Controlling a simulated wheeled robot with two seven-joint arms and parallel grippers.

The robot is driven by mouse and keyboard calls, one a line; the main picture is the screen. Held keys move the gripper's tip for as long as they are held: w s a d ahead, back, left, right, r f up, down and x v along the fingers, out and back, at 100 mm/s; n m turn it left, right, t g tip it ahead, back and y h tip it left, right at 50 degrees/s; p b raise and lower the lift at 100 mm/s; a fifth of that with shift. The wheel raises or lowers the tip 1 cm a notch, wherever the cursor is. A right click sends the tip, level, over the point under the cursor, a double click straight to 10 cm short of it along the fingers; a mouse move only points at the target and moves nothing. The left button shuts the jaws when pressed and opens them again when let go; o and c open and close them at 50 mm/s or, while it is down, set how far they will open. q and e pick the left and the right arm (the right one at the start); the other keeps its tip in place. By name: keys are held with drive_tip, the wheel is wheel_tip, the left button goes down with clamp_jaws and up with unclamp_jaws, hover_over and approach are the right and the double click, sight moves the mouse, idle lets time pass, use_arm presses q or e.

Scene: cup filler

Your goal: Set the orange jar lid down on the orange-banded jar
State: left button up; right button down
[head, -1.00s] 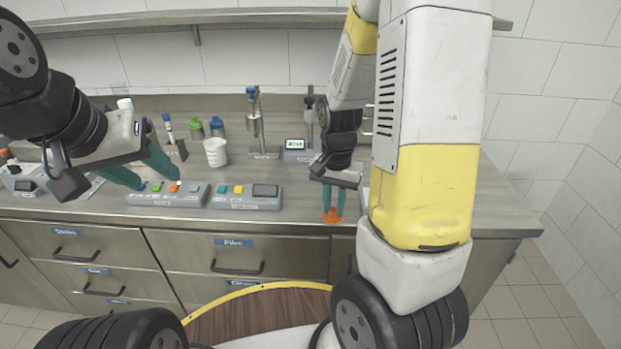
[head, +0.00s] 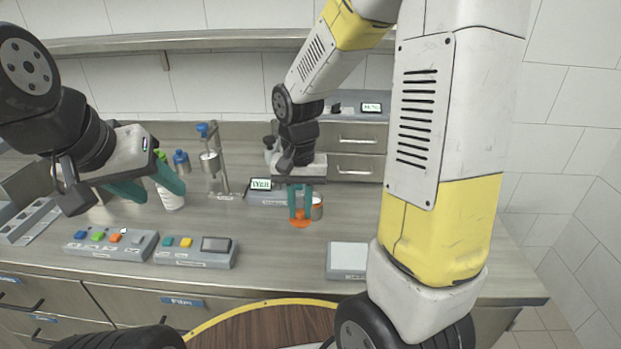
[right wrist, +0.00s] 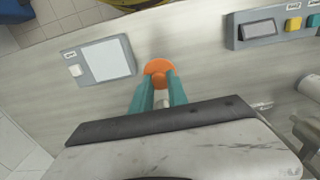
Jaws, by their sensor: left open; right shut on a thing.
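The orange jar lid (head: 299,221) is held at the fingertips of my right gripper (head: 300,212), low over the bench. The lid also shows in the right wrist view (right wrist: 157,67) between the teal fingers (right wrist: 158,88). My left gripper (head: 152,187) is open and empty at the left, above the bench.
Two button boxes (head: 110,247) (head: 195,257) lie near the front edge. A device with a lit display (head: 262,192) sits behind the right gripper. A scale-like box (head: 347,262) is front right.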

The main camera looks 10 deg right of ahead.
drive_tip(key=w+d+f, duration=0.2)
drive_tip(key=w+d, duration=0.1)
drive_tip(key=w, duration=0.4)
drive_tip(key=w+d+f, duration=0.3)
drive_tip(key=w, duration=0.4)
drive_tip(key=shift+d, duration=0.1)
drive_tip(key=shift+f, duration=0.15)
drive_tip(key=c, duration=1.3)
unclamp_jaws()
